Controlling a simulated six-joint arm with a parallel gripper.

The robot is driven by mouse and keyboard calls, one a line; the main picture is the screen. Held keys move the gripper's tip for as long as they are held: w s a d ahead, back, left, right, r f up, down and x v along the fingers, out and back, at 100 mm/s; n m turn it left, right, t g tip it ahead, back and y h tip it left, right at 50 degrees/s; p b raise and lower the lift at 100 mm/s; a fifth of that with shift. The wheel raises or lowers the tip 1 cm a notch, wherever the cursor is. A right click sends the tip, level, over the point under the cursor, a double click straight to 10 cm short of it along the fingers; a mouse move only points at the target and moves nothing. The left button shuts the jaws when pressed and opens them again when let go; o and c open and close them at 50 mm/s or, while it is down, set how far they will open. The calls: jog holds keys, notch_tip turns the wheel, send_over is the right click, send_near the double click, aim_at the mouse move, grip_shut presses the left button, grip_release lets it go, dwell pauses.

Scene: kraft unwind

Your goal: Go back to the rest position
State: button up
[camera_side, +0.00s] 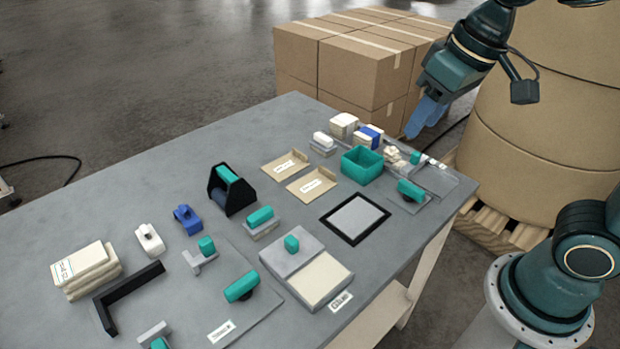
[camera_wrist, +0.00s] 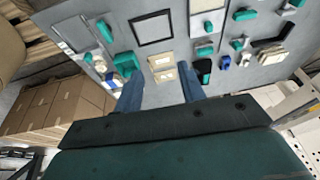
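My gripper (camera_side: 426,118) hangs in the air beyond the far right part of the grey table (camera_side: 120,185), with its blue fingers pointing down and left. In the wrist view my gripper (camera_wrist: 160,74) has its two blue fingers well apart with nothing between them, so it is open and empty. Through the gap the tabletop and two small tan labelled trays show, far below. Nothing touches the fingers in either view.
A teal bin (camera_side: 362,166) and small boxes (camera_side: 343,126) stand at the table's far right. Stacked cartons (camera_side: 350,70) and a big kraft roll (camera_side: 540,130) stand close around the arm. Teal-handled tools and a black-framed pad (camera_side: 356,218) lie on the table.

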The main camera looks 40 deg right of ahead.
jog(key=s+d+t, duration=0.1)
jog(key=s+d, duration=0.3)
jog(key=s, duration=0.4)
jog(key=shift+s+d+f+t+h, duration=0.2)
jog(key=shift+f+t+h, duration=0.1)
jog(key=shift+f+t, duration=0.1)
